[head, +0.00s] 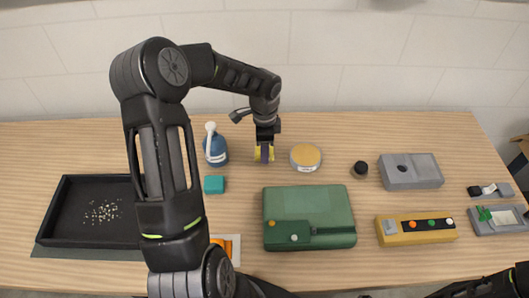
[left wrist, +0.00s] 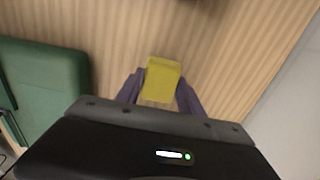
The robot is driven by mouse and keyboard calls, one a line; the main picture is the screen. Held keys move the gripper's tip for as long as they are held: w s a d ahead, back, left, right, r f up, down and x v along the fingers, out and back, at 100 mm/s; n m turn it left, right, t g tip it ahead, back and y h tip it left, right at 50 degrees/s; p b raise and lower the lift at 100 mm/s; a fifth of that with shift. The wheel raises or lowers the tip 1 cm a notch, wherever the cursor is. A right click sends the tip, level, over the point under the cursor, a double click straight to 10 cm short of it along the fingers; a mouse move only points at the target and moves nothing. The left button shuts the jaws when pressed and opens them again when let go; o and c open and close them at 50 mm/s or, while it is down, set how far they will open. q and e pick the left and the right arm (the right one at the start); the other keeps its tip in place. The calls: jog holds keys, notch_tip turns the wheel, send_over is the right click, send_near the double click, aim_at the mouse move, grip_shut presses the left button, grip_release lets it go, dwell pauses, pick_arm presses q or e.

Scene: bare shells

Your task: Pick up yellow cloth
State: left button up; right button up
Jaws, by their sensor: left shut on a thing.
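The yellow cloth (left wrist: 161,78) is a small folded piece between the two purple fingers of my left gripper (left wrist: 160,95) in the left wrist view. In the head view the left gripper (head: 264,153) points down at the back of the table, and bits of the yellow cloth (head: 271,154) show beside its fingers. The gripper is shut on the cloth. I cannot tell whether the cloth touches the table. Of my right arm only a dark part shows at the bottom right corner; its gripper is not clearly seen.
A green case (head: 335,210) lies in front. A teal block (head: 214,185), black tray (head: 70,226), grey box (head: 411,173) and yellow button box (head: 418,229) lie around.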

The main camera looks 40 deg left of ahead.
pick_arm(q)
notch_tip(320, 180, up, 8)
jog(key=shift+f, duration=0.2)
dwell(0.4)
jog(key=o, duration=0.8)
jog(key=shift+c, duration=0.2)
jog(key=c, duration=0.6)
